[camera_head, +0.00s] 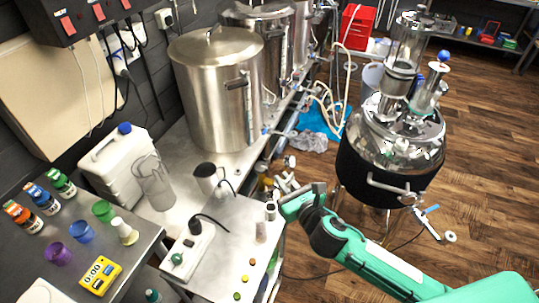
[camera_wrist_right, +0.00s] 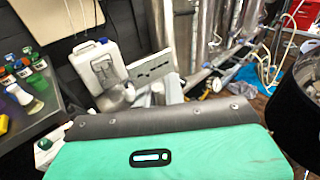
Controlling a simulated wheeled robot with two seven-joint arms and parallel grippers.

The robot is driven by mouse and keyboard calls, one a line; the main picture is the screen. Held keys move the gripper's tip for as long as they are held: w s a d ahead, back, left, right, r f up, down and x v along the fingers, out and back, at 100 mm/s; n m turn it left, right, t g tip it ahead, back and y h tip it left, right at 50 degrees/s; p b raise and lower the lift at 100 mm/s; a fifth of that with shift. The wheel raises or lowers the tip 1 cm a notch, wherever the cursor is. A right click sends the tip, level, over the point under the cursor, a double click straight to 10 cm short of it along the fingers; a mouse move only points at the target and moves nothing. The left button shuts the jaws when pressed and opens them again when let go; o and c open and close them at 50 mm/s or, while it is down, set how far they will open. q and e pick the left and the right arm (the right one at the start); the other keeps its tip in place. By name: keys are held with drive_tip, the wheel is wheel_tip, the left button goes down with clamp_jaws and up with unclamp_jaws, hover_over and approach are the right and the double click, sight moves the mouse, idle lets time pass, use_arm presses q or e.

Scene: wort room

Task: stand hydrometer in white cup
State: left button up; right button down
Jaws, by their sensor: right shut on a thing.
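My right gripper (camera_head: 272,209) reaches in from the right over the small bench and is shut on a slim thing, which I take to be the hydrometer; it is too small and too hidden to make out. A small pale, slim piece (camera_head: 261,232) shows just below the fingertips; I cannot tell if it is held or stands on the bench. The wrist view mostly shows my own green link. My left gripper is out of view.
The small bench (camera_head: 228,245) bears a white power strip (camera_head: 188,250) with a black cable and several coloured dots. A clear jug (camera_head: 153,182) and white canister (camera_head: 115,160) stand left. A steel pot (camera_head: 215,90) is behind; a steel vessel (camera_head: 390,150) is right.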

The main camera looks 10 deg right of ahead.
drive_tip(key=shift+w+a+r+n+g+y, duration=0.85)
drive_tip(key=shift+w+a+y, duration=0.75)
drive_tip(key=shift+w, duration=2.15)
use_arm(q)
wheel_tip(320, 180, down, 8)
drive_tip(key=b, duration=0.8)
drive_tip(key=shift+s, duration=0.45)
use_arm(e)
wheel_tip(320, 180, down, 10)
drive_tip(key=shift+f, duration=0.2)
drive_tip(key=c, duration=1.4)
unclamp_jaws()
drive_tip(key=shift+s, duration=0.1)
